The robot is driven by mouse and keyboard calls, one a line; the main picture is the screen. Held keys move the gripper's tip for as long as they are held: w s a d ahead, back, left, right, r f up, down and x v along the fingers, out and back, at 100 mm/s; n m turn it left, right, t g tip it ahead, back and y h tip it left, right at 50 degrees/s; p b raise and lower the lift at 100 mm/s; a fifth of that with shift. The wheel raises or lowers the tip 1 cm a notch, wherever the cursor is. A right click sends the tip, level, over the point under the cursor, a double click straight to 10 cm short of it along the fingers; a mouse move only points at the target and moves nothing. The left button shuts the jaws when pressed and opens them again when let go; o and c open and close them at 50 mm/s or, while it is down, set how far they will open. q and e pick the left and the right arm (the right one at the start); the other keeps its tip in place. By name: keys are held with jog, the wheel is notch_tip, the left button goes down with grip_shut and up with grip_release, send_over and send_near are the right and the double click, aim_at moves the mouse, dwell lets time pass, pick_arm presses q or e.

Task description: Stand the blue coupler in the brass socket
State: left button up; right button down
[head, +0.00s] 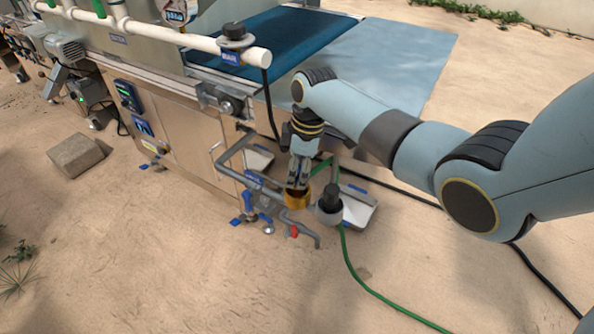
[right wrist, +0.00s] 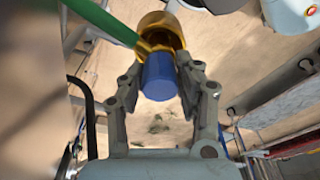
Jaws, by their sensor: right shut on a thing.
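The blue coupler (right wrist: 160,78) sits between the fingertips of my right gripper (right wrist: 160,68) in the right wrist view, with the gripper shut on it. The brass socket (right wrist: 164,24) is just beyond it; the coupler's far end overlaps the socket's mouth there. I cannot tell how far in it is. In the head view my right gripper (head: 298,180) points down directly over the brass socket (head: 297,201), its fingertips at the rim. The coupler is hidden by the fingers in that view. My left gripper is out of view.
A grey socket with a black plug (head: 330,204) stands close right of the brass one. Grey pipes (head: 272,186) and a red handle (head: 294,231) surround them. A green hose (right wrist: 104,20) passes close by. The machine's side panel (head: 190,140) is behind; open sand lies in front.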

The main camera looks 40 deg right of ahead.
jog(key=shift+p, duration=0.3)
jog(key=shift+f+b, duration=0.5)
jog(key=shift+f, duration=0.15)
dwell(0.6)
jog(key=c, duration=1.2)
grip_release()
jog(key=shift+r, duration=0.15)
jog(key=r+p, duration=0.4)
jog(key=p, duration=0.1)
jog(key=shift+s+d+r, duration=0.2)
jog(key=shift+d+r, duration=0.05)
jog(key=shift+r, duration=0.1)
jog(key=r+p, duration=0.6)
jog(key=p, duration=0.1)
jog(key=shift+s+d, duration=0.3)
jog(key=shift+d, duration=0.1)
